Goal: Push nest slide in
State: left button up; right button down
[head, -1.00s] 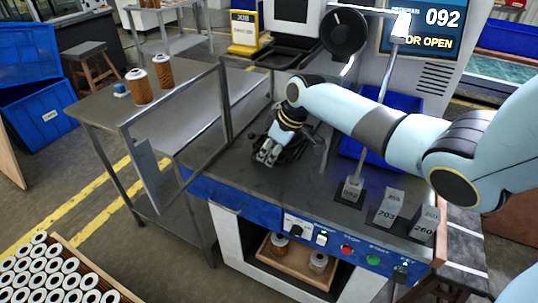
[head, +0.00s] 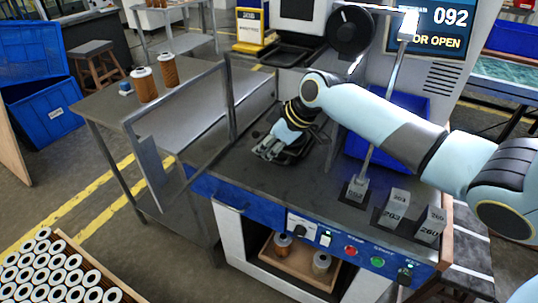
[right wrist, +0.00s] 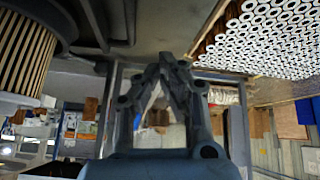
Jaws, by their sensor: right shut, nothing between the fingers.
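My right gripper (head: 268,150) is low over the dark bench top (head: 250,190), left of the middle of the machine, with its fingers pointing left. In the right wrist view its fingers (right wrist: 165,62) meet at the tips with nothing between them. A pleated filter cartridge (right wrist: 28,55) stands close beside the gripper at upper left in that view. The nest slide is not clear in the head view; the gripper and dark parts around it hide that area. I cannot tell whether the fingers touch it. My left gripper is out of view.
An open metal guard frame (head: 180,135) stands left of the gripper. Marked blocks (head: 393,208) and a slanted metal lever (head: 378,125) stand to the right. A blue bin (head: 400,115) sits behind. Two cartridges (head: 143,85) stand on the side table. The screen reads 092 and "OR OPEN".

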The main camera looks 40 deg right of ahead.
jog(key=a+f+n+t+y+b, duration=0.1)
jog(key=a+f+n+t+b, duration=0.2)
jog(key=a, duration=0.6)
jog(key=n+t+h+b, duration=0.2)
jog(key=t+h, duration=0.4)
jog(key=h, duration=0.4)
send_near(261, 173)
jog(key=s+a+r, duration=0.1)
jog(key=a+r, duration=0.3)
jog(key=b+x, duration=0.2)
jog(key=x, duration=0.7)
jog(key=shift+w+d, duration=0.1)
jog(key=shift+d, duration=0.15)
jog(key=d, duration=0.1)
jog(key=w+d, duration=0.1)
jog(key=d+b, duration=0.1)
jog(key=shift+w+f, duration=0.25)
jog(key=shift+f, duration=0.15)
jog(key=shift+w+d, duration=0.15)
jog(key=shift+d, duration=0.25)
